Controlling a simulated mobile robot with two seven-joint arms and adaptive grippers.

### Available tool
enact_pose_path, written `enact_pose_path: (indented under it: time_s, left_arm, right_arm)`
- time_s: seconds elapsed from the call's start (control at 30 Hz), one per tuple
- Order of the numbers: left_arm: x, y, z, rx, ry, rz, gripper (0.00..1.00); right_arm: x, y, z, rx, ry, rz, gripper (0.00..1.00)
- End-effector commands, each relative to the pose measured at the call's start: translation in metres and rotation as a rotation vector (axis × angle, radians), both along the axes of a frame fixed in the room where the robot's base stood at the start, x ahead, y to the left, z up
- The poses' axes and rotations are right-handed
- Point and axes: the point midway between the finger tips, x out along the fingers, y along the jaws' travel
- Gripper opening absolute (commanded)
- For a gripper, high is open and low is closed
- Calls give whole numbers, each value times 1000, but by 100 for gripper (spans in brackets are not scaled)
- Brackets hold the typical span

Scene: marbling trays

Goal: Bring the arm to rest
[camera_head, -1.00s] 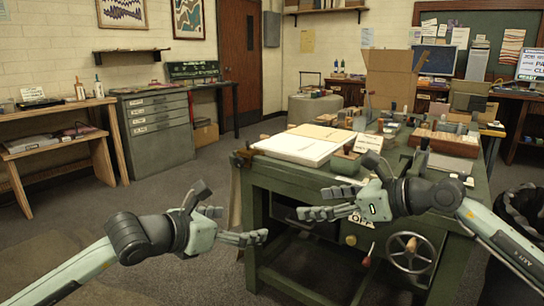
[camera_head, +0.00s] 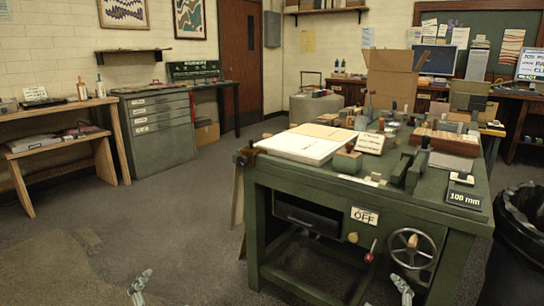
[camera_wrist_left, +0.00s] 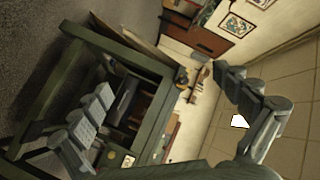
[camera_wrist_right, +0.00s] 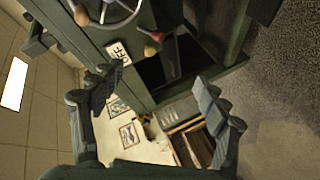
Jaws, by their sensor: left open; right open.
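My left gripper (camera_head: 140,287) shows only by its fingers at the bottom edge of the head view, left of the green press table. In the left wrist view (camera_wrist_left: 165,88) its fingers are spread wide with nothing between them. My right gripper (camera_head: 403,290) shows only by its fingertips at the bottom edge, in front of the table's handwheel. In the right wrist view (camera_wrist_right: 160,80) its fingers are also apart and empty. The rest of both arms is out of the head view.
The green press table (camera_head: 330,182) stands ahead, with a handwheel (camera_head: 411,249) and an OFF sign (camera_head: 364,216) on its front. A white tray (camera_head: 303,146) and several tools lie on top. A dark bin (camera_head: 522,215) is at right. The floor at left is clear.

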Motion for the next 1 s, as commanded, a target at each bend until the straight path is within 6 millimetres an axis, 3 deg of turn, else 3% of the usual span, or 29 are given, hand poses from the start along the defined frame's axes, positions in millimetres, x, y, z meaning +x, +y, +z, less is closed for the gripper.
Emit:
enact_pose_path:
  time_s: [0.03, 0.2, 0.3, 0.4, 0.5, 0.63, 0.77, 1.0]
  left_arm:
    - [-18, 13, -36, -68, 94, 66, 100]
    - [-92, 39, -141, -266, 399, 262, 100]
    - [-146, 42, -194, -371, 578, 361, 100]
    - [-198, 37, -233, -463, 736, 443, 100]
    - [-242, 30, -259, -532, 862, 501, 100]
    - [-275, 22, -276, -588, 957, 542, 100]
    - [-286, 19, -280, -607, 988, 553, 100]
    - [-285, 19, -280, -606, 987, 553, 100]
  right_arm:
    - [-21, -8, -35, 69, 90, -62, 75]
    - [-99, -22, -132, 270, 374, -257, 75]
    - [-154, -22, -180, 374, 538, -363, 75]
    - [-207, -16, -216, 460, 684, -454, 75]
    - [-250, -8, -239, 525, 799, -522, 75]
    - [-283, -1, -254, 573, 887, -573, 75]
    - [-293, 2, -258, 589, 915, -589, 75]
    - [-293, 2, -258, 587, 914, -588, 75]
